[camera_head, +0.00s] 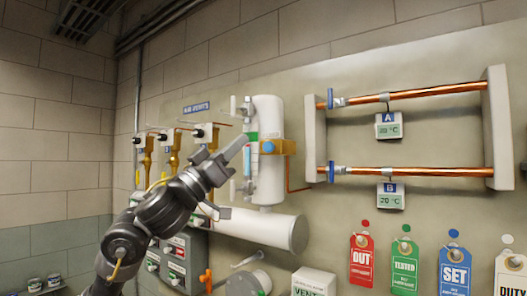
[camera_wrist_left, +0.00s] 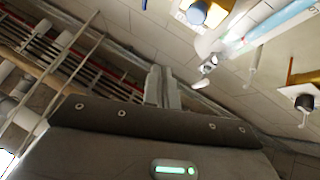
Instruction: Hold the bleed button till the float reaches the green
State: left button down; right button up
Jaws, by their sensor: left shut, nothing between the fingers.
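A white upright cylinder (camera_head: 268,170) is fixed to the wall, with a brass band around it. A blue round button (camera_head: 268,146) sits on the band; what looks like the same button (camera_wrist_left: 197,14) shows at the top of the left wrist view. A sight tube (camera_head: 247,170) runs down the cylinder's left side, with a green mark (camera_head: 252,136) near its top. The tube also shows in the left wrist view (camera_wrist_left: 270,28). I cannot make out the float clearly. My left gripper (camera_head: 241,142) is shut and empty, its tips in front of the tube, left of the button; contact cannot be told.
Several brass air vents (camera_head: 172,150) are left of the cylinder. A white horizontal tank (camera_head: 262,228) is below it. Copper pipes (camera_head: 430,92) with blue-handled valves are at right, above hanging tags (camera_head: 404,262). A grey panel (camera_head: 178,255) is at lower left.

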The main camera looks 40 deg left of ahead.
aim_at(269, 147)
pick_arm(q)
jog(key=m, duration=0.5)
jog(key=s+m+h, duration=0.1)
jog(key=m, duration=0.5)
jog(key=s+m, duration=0.1)
jog(key=m, duration=0.4)
jog(key=shift+s+a+f+m+g+h, duration=0.1)
jog(key=shift+s+f+m+g+h, duration=0.05)
jog(key=shift+f+m+g+h, duration=0.25)
jog(key=w+p, duration=0.1)
jog(key=w, duration=0.8)
dwell(1.3)
jog(key=shift+w, duration=0.4)
